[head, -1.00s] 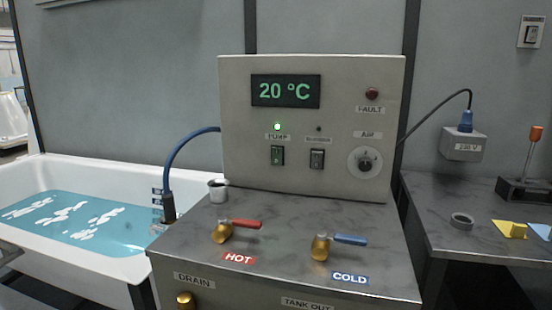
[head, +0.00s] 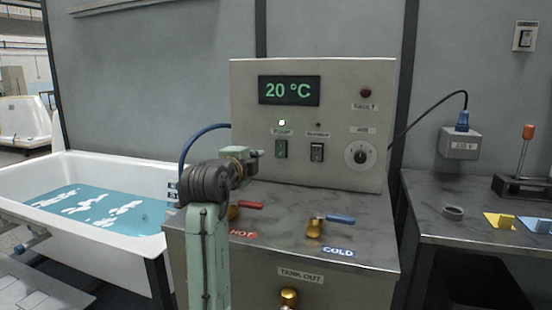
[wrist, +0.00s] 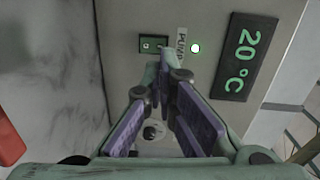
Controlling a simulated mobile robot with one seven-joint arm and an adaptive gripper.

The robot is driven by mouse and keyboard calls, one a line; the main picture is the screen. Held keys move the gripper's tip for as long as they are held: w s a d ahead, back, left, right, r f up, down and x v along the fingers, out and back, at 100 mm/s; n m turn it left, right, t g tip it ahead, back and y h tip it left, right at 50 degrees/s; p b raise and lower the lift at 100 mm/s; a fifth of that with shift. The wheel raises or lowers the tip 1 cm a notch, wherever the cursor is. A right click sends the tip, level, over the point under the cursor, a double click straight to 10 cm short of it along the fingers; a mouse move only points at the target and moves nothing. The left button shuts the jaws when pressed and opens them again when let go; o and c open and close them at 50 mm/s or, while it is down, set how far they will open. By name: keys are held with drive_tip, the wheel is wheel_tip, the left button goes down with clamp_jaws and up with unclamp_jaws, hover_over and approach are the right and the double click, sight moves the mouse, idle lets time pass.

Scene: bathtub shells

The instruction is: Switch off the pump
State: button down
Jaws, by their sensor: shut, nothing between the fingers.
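The pump switch (head: 281,149) is a green rocker under the PUMP label on the grey control panel (head: 345,90). The green lamp (head: 282,123) above it is lit. The switch also shows in the wrist view (wrist: 152,44), just beyond my fingertips. My gripper (wrist: 163,72) is shut and empty, its purple-padded fingers pointing at the panel. In the head view my gripper (head: 255,154) is to the left of the switch, apart from it in the picture. I cannot tell the exact gap to the panel.
A second, dark switch (head: 317,152) sits right of the pump switch, then a round knob (head: 360,154). The display (head: 289,90) reads 20 °C. The red HOT lever (head: 240,204) and blue COLD lever (head: 335,219) stand on the cabinet top below. A bathtub (head: 60,165) is at left.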

sight(281, 154)
drive_tip(key=shift+w+d+f+m+g+h, duration=0.1)
drive_tip(key=shift+d+f+m+g+h, duration=0.15)
drive_tip(key=shift+d, duration=0.25)
drive_tip(key=shift+d+f+m+g+h, duration=0.1)
drive_tip(key=shift+d+f+m+g, duration=0.05)
drive_tip(key=shift+d+f+m, duration=0.25)
drive_tip(key=shift+w+r, duration=0.1)
drive_tip(key=p+x, duration=0.4)
drive_tip(key=x, duration=0.8)
drive_tip(key=shift+w+d+r, duration=0.1)
drive_tip(key=shift+w+d, duration=0.05)
drive_tip(key=shift+w, duration=0.15)
drive_tip(key=shift+w+d+f, duration=0.15)
drive_tip(key=shift+w+f, duration=0.1)
drive_tip(key=shift+w, duration=0.35)
drive_tip(key=shift+w+f, duration=0.15)
drive_tip(key=shift+w, duration=0.1)
drive_tip(key=shift+d, duration=0.1)
drive_tip(key=shift+s, duration=0.1)
